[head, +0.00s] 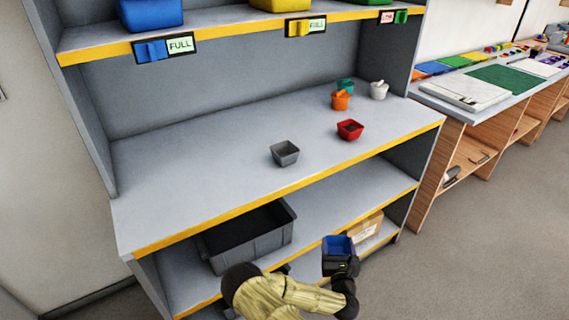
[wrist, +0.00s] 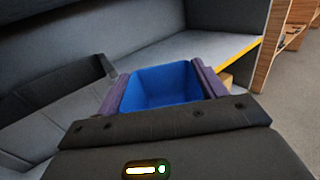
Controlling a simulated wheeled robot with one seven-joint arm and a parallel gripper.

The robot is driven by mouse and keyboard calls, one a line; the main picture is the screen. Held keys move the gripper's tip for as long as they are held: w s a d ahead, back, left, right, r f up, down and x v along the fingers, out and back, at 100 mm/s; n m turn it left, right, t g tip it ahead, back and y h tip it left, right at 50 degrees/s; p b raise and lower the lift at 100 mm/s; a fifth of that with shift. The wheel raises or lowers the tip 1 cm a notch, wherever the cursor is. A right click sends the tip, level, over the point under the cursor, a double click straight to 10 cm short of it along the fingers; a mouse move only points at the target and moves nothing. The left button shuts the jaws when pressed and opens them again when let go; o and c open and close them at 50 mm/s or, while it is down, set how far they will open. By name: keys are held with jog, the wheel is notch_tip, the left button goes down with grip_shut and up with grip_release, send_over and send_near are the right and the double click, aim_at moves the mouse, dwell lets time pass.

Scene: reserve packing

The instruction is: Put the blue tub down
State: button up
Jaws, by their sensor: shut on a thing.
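The blue tub (head: 338,245) is an open-topped square tub in my gripper, at the lower right of the shelf unit in the head view. In the wrist view the blue tub (wrist: 162,86) sits between the two fingers, its inside empty as far as it shows. My gripper (head: 338,262) is shut on it, with a finger (wrist: 112,95) along each side. The tub looks upright, by the front of the lower shelf (head: 330,192). I cannot tell whether its base touches anything; its underside is hidden.
A large dark grey crate (head: 270,246) stands left on the lower shelf, with a cardboard box (head: 368,228) behind the tub. The worktop (head: 200,190) above holds several small tubs, including a grey one (head: 285,154) and a red one (head: 350,129). Its left part is clear.

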notch_tip(320, 180, down, 6)
jog(key=b, duration=0.4)
jog(key=shift+r+b, duration=0.2)
jog(key=shift+b, duration=0.1)
jog(key=shift+r+p, duration=0.3)
jog(key=shift+r, duration=0.1)
